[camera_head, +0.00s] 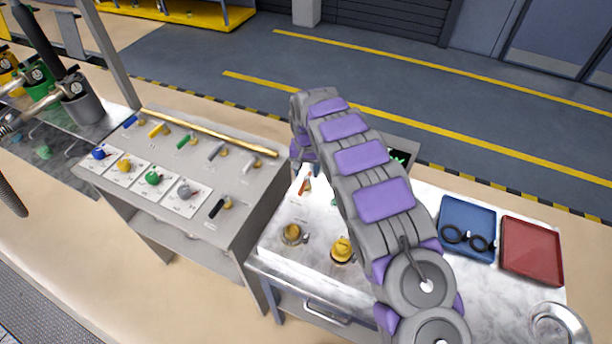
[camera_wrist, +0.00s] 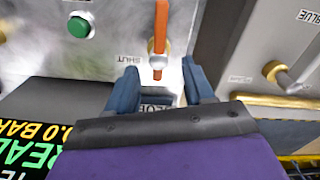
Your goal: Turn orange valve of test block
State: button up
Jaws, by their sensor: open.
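The orange valve (camera_wrist: 160,32) is a narrow lever on a brass fitting (camera_wrist: 157,62) on the pale panel of the test block. In the wrist view its handle points up the picture, with a SHUT label to its left. In the head view the orange valve (camera_head: 305,186) shows just left of my arm. My gripper (camera_wrist: 159,68) is open and empty. Its two blue-grey fingertips lie either side of the valve's fitting end, with a gap to the lever on both sides. Whether they reach down to its depth is unclear. My arm hides the gripper in the head view.
A green button (camera_wrist: 79,26) and a dark display (camera_wrist: 40,125) lie left of the valve. Another brass fitting (camera_wrist: 280,74) is at right. The head view shows a grey valve console (camera_head: 215,165), yellow-brass fittings (camera_head: 341,249), a blue tray (camera_head: 467,217) and a red tray (camera_head: 531,250).

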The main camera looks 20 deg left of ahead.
aim_at(306, 176)
notch_tip(306, 176, up, 13)
jog(key=p, duration=0.1)
dwell(0.6)
